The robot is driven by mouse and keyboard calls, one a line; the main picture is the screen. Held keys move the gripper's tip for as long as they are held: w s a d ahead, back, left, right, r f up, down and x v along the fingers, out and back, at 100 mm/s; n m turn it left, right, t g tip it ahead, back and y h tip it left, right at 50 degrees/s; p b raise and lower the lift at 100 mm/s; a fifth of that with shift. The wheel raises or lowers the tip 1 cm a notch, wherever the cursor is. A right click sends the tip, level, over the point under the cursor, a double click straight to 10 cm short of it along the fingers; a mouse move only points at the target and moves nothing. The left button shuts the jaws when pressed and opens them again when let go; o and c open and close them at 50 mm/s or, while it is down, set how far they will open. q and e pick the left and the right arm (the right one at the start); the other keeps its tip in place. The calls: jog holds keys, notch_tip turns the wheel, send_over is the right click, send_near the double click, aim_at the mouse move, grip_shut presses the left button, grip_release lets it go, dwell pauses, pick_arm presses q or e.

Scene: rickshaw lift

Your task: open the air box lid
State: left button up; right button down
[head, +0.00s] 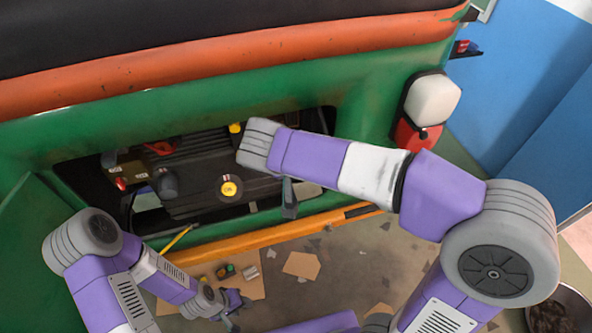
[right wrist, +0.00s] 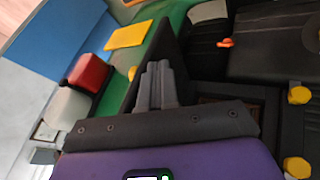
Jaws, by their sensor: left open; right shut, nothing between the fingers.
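The black ribbed panel (head: 205,170) in the rickshaw's rear opening looks like the air box lid; it lies flat, and I cannot tell whether it is unlatched. A round yellow knob (head: 229,188) sits near its front edge. My right arm reaches across the opening and hides its right part. My right gripper (head: 289,205) points down at the opening's front edge. In the right wrist view its grey fingers (right wrist: 160,85) are together and empty, with yellow catches (right wrist: 299,95) to their right. My left gripper (head: 234,303) is open, low in front of the rickshaw, away from the lid.
The green rickshaw body (head: 290,85) frames the opening above, and an orange bar (head: 250,243) runs below it. A red and white lamp (head: 430,105) juts out at right. Cardboard with small parts (head: 230,278) lies on the littered floor. A bowl (head: 560,310) stands at lower right.

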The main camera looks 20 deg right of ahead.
jog(key=d, duration=0.2)
jog(key=d+b, duration=0.1)
jog(key=shift+s+d+n, duration=0.1)
jog(key=shift+s+n, duration=0.2)
jog(key=shift+s, duration=0.05)
jog(key=a+f+p+v, duration=0.1)
jog(key=a+v, duration=0.1)
jog(key=v, duration=1)
jog(key=shift+s+a+f, duration=0.2)
jog(key=shift+s+f, duration=0.05)
jog(key=shift+f, duration=0.05)
